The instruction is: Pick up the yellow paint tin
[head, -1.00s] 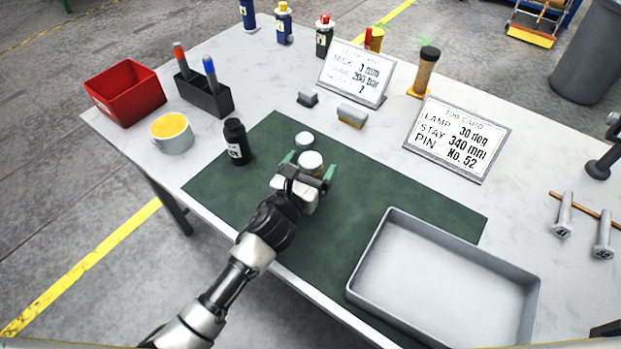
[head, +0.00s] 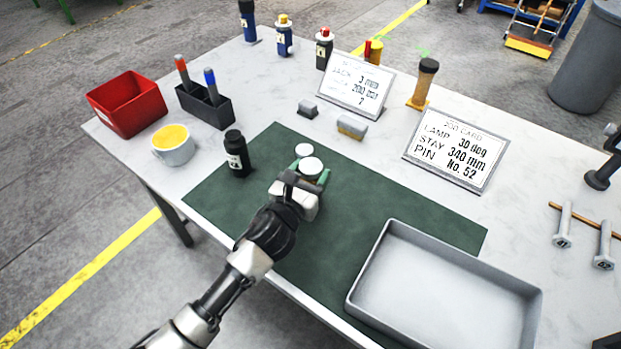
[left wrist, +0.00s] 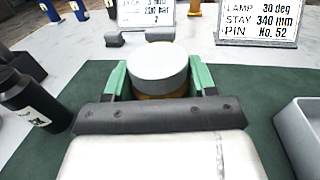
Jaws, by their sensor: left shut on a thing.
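The yellow paint tin (head: 312,167) has a round white lid, and little of its side shows in the head view. In the left wrist view, a strip of its ochre-yellow side (left wrist: 160,97) shows under the lid. My left gripper (head: 309,174), with green fingers, is shut on the tin, one finger on each side. The tin is over the green mat (head: 390,215); I cannot tell if its base touches the mat. My right gripper is not in view.
A black bottle (head: 236,153) stands left of the tin, near a cup with yellow contents (head: 172,154). A grey tray (head: 372,262) is at the front right. Two small blocks (head: 351,127) and job cards (head: 456,150) stand behind. The mat's middle right is clear.

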